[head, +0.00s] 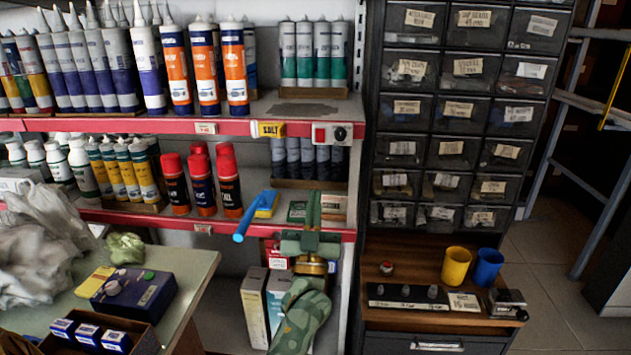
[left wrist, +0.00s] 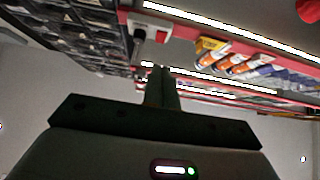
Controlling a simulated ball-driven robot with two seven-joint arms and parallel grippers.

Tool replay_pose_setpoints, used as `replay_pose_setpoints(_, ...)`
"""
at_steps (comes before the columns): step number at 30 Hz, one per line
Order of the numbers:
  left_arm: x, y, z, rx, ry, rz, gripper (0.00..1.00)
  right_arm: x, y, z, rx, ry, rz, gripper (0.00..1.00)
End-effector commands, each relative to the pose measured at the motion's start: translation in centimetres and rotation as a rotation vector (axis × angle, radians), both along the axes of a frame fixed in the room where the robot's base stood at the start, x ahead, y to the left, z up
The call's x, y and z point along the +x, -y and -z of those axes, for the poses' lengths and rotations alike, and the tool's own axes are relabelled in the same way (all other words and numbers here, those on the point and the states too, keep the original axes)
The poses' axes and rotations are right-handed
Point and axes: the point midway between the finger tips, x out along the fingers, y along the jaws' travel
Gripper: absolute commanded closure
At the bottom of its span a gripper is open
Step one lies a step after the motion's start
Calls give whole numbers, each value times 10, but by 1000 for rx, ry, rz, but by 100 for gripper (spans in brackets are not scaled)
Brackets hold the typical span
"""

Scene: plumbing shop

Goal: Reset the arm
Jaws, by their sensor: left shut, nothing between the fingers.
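In the left wrist view the closed fingers (left wrist: 160,88) extend from the dark gripper body toward the shelf edges. My right gripper is in neither view.
The shelf rack (head: 200,126) holds tubes, spray cans and bottles. A blue-handled brush (head: 254,213) overhangs its edge beside the gripper. Right stand a drawer cabinet (head: 452,110), a yellow cup (head: 456,266) and a blue cup (head: 488,267). A cluttered table (head: 195,262) is lower left.

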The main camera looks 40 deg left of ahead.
Motion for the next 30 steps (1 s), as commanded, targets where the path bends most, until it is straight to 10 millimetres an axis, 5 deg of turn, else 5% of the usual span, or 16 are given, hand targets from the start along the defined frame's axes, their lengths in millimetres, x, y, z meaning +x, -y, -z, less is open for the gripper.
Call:
replay_pose_setpoints(25,-4,6,15,-23,-10,33,100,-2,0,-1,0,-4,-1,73)
replay_pose_setpoints(28,17,16,49,-74,-129,115,100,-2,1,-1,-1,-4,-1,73)
replay_pose_setpoints(30,36,32,91,-116,-263,191,100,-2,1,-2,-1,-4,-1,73)
